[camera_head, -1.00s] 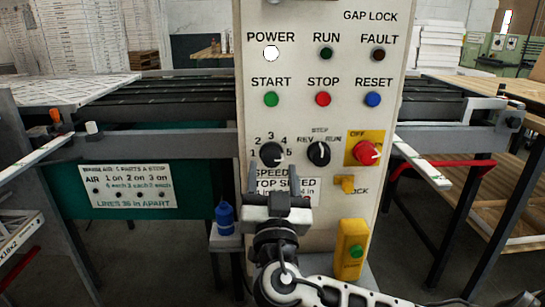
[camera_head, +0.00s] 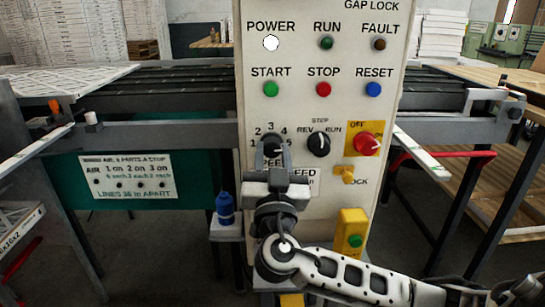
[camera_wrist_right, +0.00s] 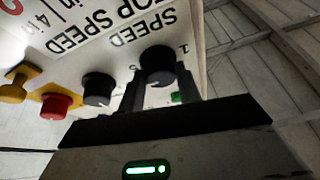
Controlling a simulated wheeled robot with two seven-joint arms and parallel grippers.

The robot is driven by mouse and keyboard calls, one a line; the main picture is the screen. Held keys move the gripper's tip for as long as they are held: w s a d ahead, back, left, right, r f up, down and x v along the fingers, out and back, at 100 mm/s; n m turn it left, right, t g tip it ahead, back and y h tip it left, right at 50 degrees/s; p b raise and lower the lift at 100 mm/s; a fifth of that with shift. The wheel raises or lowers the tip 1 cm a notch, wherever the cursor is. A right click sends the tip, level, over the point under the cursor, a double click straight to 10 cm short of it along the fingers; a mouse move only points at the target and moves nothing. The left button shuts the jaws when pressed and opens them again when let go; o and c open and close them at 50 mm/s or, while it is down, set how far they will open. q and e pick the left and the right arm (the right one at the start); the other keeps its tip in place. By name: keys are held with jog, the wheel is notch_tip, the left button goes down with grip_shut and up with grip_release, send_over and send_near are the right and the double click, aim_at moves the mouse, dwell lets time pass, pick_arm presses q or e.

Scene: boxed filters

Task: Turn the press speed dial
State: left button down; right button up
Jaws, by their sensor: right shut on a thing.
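The press speed dial (camera_head: 272,143) is a black knob on the white control panel, ringed by numbers above the word SPEED. It also shows in the right wrist view (camera_wrist_right: 157,62), between my finger tips. My right gripper (camera_head: 274,157) reaches up from below, with its fingers at the two sides of the dial, shut on it. In the right wrist view the gripper (camera_wrist_right: 160,85) points at the dial, and its fingers partly hide the dial's lower part. The dial's pointer mark cannot be made out. My left gripper is not in view.
Right of the dial are a black REV/RUN selector (camera_head: 319,144) and a red knob on a yellow plate (camera_head: 367,144). START (camera_head: 271,89), STOP (camera_head: 323,89) and RESET (camera_head: 373,89) buttons sit above. A blue bottle (camera_head: 225,207) stands on a small shelf at left.

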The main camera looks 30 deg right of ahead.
jog(key=shift+f+n+b, duration=0.3)
jog(key=shift+n+b, duration=0.2)
jog(key=shift+b, duration=0.4)
jog(key=shift+s+n+y+b, duration=0.1)
jog(key=shift+n+y+b, duration=0.3)
jog(key=shift+b, duration=0.15)
jog(key=shift+n+t+y+b, duration=0.3)
jog(key=shift+n+t, duration=0.1)
jog(key=shift+n, duration=0.1)
jog(key=n, duration=0.1)
jog(key=n+y, duration=0.1)
jog(key=shift+d+r+n, duration=0.1)
jog(key=shift+r+n, duration=0.2)
jog(key=n+y+p, duration=0.1)
jog(key=n, duration=0.2)
jog(key=shift+r+y+p, duration=0.15)
jog(key=shift+y+p, duration=0.15)
jog(key=shift+y, duration=0.1)
jog(key=n+y+p, duration=0.1)
jog(key=n, duration=0.1)
jog(key=shift+n, duration=0.3)
jog(key=shift+n+y+p, duration=0.3)
jog(key=shift+n+p, duration=0.2)
jog(key=shift+n, duration=0.1)
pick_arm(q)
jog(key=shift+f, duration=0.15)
